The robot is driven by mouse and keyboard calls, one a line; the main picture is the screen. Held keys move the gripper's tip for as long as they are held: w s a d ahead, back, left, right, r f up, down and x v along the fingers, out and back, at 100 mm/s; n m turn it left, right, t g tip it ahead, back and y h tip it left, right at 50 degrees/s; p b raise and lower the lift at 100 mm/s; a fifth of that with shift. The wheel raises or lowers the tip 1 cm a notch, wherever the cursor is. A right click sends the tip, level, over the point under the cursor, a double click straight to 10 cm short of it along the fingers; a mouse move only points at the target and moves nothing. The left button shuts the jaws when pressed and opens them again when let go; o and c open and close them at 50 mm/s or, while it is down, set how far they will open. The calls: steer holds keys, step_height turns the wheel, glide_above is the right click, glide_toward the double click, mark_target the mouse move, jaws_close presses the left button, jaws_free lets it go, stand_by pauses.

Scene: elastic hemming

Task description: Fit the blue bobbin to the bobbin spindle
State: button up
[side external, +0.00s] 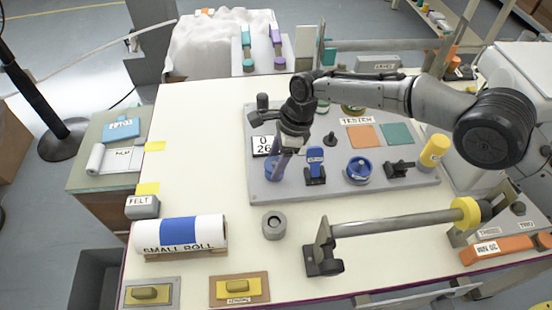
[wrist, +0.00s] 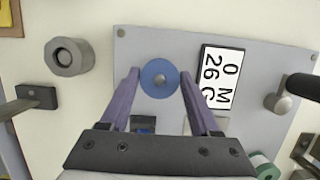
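A blue bobbin (wrist: 160,66) shows in the wrist view as a round disc with a pale centre, over the grey board. My gripper (wrist: 160,78) has its two purple fingers on either side of it. Their tips are very near its rim; I cannot tell whether they touch it. In the side external view my gripper (side external: 275,172) points down at the left end of the board, and the bobbin (side external: 269,168) is partly hidden by a finger. A small dark upright peg on a round base (side external: 330,139) stands on the board; I cannot tell if it is the bobbin spindle.
The grey board (side external: 310,193) also carries a blue clip-like part (side external: 315,160), a blue-topped round part (side external: 359,168), a black fixture (side external: 398,169) and a number card (side external: 263,146). A grey ring (side external: 274,223) and a white roll (side external: 180,234) lie in front and to the left.

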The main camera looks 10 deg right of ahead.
steer(key=o, duration=0.4)
steer(key=v, duration=1.4)
steer(key=shift+f, duration=0.1)
